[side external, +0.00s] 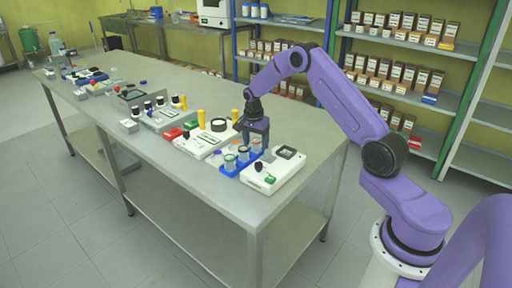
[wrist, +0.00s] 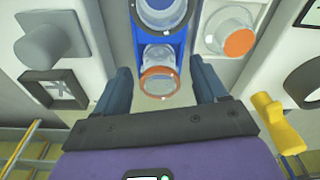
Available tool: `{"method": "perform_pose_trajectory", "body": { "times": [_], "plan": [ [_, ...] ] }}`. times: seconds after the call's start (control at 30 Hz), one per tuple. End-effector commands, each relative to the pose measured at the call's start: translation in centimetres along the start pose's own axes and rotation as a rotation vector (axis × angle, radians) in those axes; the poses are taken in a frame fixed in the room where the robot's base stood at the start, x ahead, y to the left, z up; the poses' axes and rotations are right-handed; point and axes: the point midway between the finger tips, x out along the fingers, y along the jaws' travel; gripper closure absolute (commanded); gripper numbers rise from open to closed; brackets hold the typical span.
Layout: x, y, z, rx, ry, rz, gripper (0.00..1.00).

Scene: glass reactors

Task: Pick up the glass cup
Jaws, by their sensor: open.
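A clear glass cup with an orange-brown rim (wrist: 160,84) stands at the near end of the blue rack (wrist: 143,45) in the wrist view. My gripper (wrist: 161,72) is open, with one dark finger on each side of this cup. I see no clear contact between fingers and cup. In the side view, my gripper (side external: 257,142) points down over the back end of the blue rack (side external: 230,171). Cups in the rack, such as the front one (side external: 229,163), show there; the fingers partly hide the back end.
A white device with a black knob (side external: 272,178) stands close to the right of the rack, and another white device (side external: 207,143) to its left. Yellow pieces (side external: 201,117) stand behind. A round part with an orange face (wrist: 238,42) is right of the rack in the wrist view.

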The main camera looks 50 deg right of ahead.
Motion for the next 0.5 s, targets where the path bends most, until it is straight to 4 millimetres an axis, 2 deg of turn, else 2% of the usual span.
{"method": "perform_pose_trajectory", "body": {
  "times": [0.27,0.43,0.47,0.5],
  "plan": [
    [0.31,-0.03,-0.03,0.000,0.000,-0.001,0.29],
    [0.29,-0.03,-0.03,0.001,0.000,-0.001,0.81],
    [0.29,-0.03,-0.03,0.001,0.000,-0.001,0.86],
    [0.29,-0.03,-0.03,0.001,0.000,-0.002,0.86]
  ]
}}
